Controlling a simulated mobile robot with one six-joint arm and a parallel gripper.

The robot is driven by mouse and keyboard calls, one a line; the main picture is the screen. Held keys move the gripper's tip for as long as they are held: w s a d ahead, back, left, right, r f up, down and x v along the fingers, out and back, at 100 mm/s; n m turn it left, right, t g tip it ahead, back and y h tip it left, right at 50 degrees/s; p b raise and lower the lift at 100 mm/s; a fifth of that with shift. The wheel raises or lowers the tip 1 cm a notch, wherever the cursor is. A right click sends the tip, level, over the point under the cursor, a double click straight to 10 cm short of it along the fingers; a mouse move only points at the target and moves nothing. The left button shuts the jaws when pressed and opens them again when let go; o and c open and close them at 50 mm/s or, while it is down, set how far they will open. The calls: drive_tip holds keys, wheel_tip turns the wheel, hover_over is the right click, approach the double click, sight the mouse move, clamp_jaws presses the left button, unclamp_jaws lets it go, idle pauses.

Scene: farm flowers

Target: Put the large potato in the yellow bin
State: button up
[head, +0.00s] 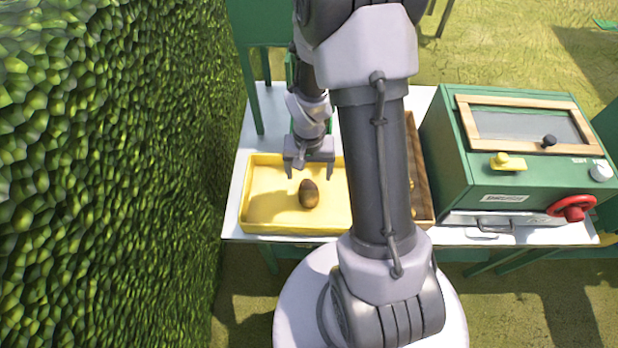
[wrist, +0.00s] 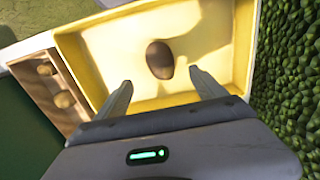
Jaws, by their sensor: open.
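A large brown potato (head: 309,193) lies in the yellow bin (head: 262,208), right of the bin's middle in the head view. The potato also shows in the wrist view (wrist: 160,59), resting on the floor of the yellow bin (wrist: 215,20). My gripper (head: 309,172) is open and empty, above the bin and just behind the potato in the head view. In the wrist view my gripper's two fingers (wrist: 161,92) are spread, with the potato beyond their tips and apart from them.
A wooden crate (wrist: 42,82) with smaller potatoes (wrist: 63,100) adjoins the bin; my arm partly hides it in the head view. A green machine (head: 500,170) with a red wheel stands on the table's right. A leafy hedge (head: 130,170) rises close to the table's left end.

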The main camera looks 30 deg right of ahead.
drive_tip(key=a+r+t, duration=0.2)
drive_tip(key=a+r, duration=0.2)
drive_tip(key=r, duration=1)
drive_tip(key=s+a+r+n+t+y, duration=0.1)
drive_tip(key=s+a+r+t, duration=0.1)
drive_tip(key=s+a+r, duration=0.3)
drive_tip(key=s+a+r+n+t+y, duration=0.1)
drive_tip(key=s+a+r, duration=0.4)
drive_tip(key=r, duration=0.5)
drive_tip(key=shift+s+a+t, duration=0.25)
drive_tip(key=shift+s+t, duration=0.15)
drive_tip(key=shift+s, duration=0.3)
